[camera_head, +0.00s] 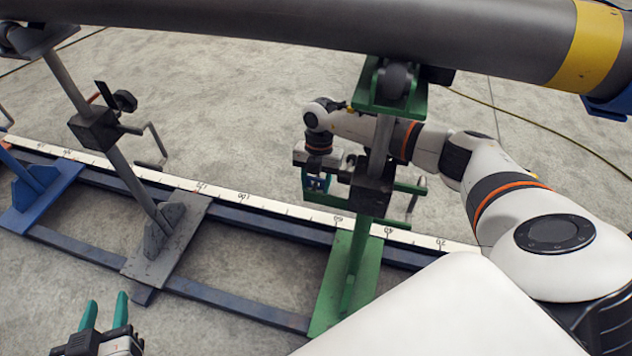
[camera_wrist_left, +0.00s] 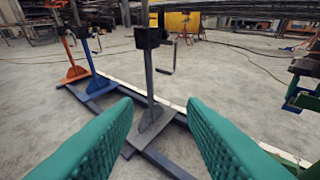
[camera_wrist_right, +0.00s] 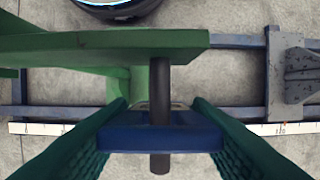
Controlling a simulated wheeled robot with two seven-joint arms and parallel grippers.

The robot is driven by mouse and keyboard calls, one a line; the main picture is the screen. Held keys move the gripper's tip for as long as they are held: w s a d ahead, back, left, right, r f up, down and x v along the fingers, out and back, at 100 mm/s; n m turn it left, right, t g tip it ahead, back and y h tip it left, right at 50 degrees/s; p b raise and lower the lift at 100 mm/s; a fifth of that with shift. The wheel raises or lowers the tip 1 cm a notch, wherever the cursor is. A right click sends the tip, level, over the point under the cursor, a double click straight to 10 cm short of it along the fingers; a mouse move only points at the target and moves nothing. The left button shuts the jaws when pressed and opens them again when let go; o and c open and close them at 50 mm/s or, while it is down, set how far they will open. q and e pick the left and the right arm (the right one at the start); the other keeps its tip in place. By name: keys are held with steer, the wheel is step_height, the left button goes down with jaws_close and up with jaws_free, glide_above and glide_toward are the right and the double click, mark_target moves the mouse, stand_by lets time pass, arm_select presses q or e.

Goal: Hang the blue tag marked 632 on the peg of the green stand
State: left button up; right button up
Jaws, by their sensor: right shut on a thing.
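The green stand (camera_head: 350,275) rises at the right of the middle in the head view, with its crossbar in the right wrist view (camera_wrist_right: 100,45). A dark peg (camera_wrist_right: 160,80) sticks out from that crossbar. My right gripper (camera_head: 318,183) is beside the stand, shut on the blue tag (camera_wrist_right: 125,138). The number is not readable. My left gripper (camera_head: 105,312) is open and empty, away from the stand.
A large grey pipe (camera_head: 300,22) runs above the stands. A grey stand (camera_head: 165,235) and a blue stand (camera_head: 40,195) stand to the left on a blue rail frame. A white measuring strip (camera_head: 260,203) runs along it. The concrete floor behind is open.

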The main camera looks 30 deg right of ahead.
stand_by(0.3)
steer(key=o, duration=1)
steer(key=shift+r, duration=0.1)
steer(key=shift+d+r, duration=0.1)
steer(key=shift+r, duration=0.2)
arm_select(q)
steer(key=s+a+f+g+y+p, duration=0.2)
steer(key=s+a+f+g, duration=0.1)
steer(key=s+f+g, duration=0.4)
steer(key=shift+s+a+f+g+p, duration=0.3)
steer(key=shift+s+p, duration=0.1)
steer(key=shift+s, duration=0.55)
arm_select(e)
steer(key=shift+v, duration=5.6)
